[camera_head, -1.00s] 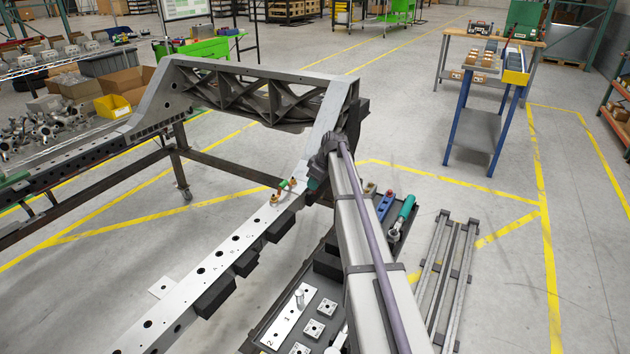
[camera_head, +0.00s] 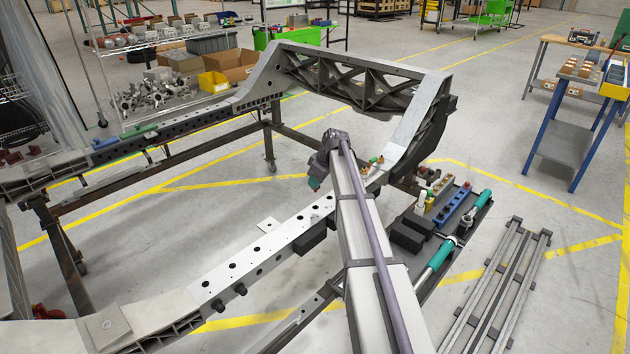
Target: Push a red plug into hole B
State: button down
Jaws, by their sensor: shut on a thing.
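My gripper (camera_head: 315,183) hangs at the far end of my arm, left of the back end of the grey chassis rail (camera_head: 268,246). The hole letters are too small to read now, so I cannot tell which one is B. My gripper appears above the rail's level and apart from it.
The tall grey cross-member (camera_head: 345,70) rises behind. A dark tool tray (camera_head: 478,222) with a blue block (camera_head: 455,206) lies right. Open floor lies left of the rail.

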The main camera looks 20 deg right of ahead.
jog(key=b, duration=0.6)
send_over(313, 207)
jog(key=shift+s+d+f, duration=0.15)
jog(key=shift+f, duration=0.8)
jog(key=shift+s+d+f, duration=0.1)
jog(key=shift+d+f, duration=0.05)
jog(key=shift+f, duration=0.8)
jog(key=shift+s+d+f, duration=0.15)
jog(key=shift+f, duration=0.8)
jog(key=shift+f, duration=0.1)
jog(key=shift+f+b, duration=0.7)
jog(key=shift+f, duration=0.2)
jog(key=shift+f+b, duration=0.4)
jog(key=shift+f, duration=0.1)
jog(key=c, duration=0.9)
grip_release()
jog(key=shift+c, duration=0.5)
